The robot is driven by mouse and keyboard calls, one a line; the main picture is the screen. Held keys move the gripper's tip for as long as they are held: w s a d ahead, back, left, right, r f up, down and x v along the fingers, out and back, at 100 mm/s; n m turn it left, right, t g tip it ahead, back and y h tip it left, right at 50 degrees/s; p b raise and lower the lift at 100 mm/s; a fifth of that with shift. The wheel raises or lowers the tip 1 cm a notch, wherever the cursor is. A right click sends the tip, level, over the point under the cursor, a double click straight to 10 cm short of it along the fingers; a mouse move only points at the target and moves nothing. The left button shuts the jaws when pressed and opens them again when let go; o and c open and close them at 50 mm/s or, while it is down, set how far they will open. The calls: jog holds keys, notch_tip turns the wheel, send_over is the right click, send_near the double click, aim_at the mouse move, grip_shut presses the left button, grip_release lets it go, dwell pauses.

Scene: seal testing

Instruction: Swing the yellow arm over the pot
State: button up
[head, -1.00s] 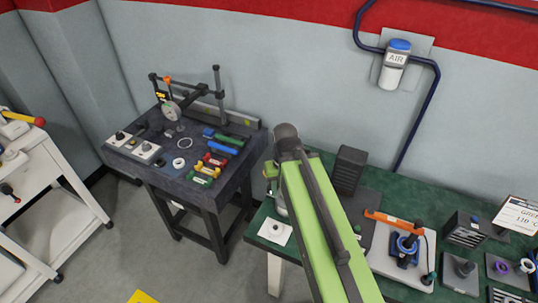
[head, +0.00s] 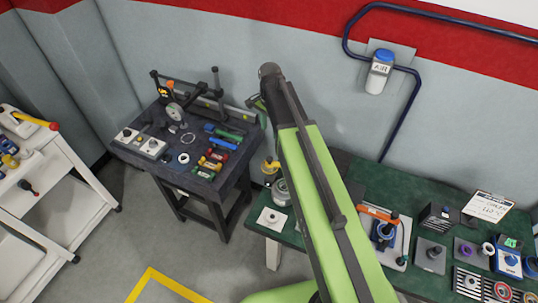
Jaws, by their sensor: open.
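A small yellow part (head: 270,166), which looks like the yellow arm, shows just left of my green arm at the left end of the green bench. A grey metal round body (head: 281,190), which looks like the pot, stands just below it in the picture. My own arm hides part of both, so I cannot tell whether the yellow part is over the pot or beside it. My arm runs up the middle of the head view to a dark joint at its top. My gripper is hidden beyond the arm.
A white plate with a knob (head: 271,220) lies at the green bench's (head: 350,165) left front corner. An orange-handled press (head: 380,213) stands right of my arm. A dark table (head: 232,180) with coloured tools is at left. A white cart (head: 50,185) carries a yellow lever with a red end (head: 36,119).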

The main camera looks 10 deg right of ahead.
aim_at(270, 158)
notch_tip(270, 158, down, 17)
jog(key=b, duration=1.6)
jog(key=shift+c, duration=0.3)
grip_shut()
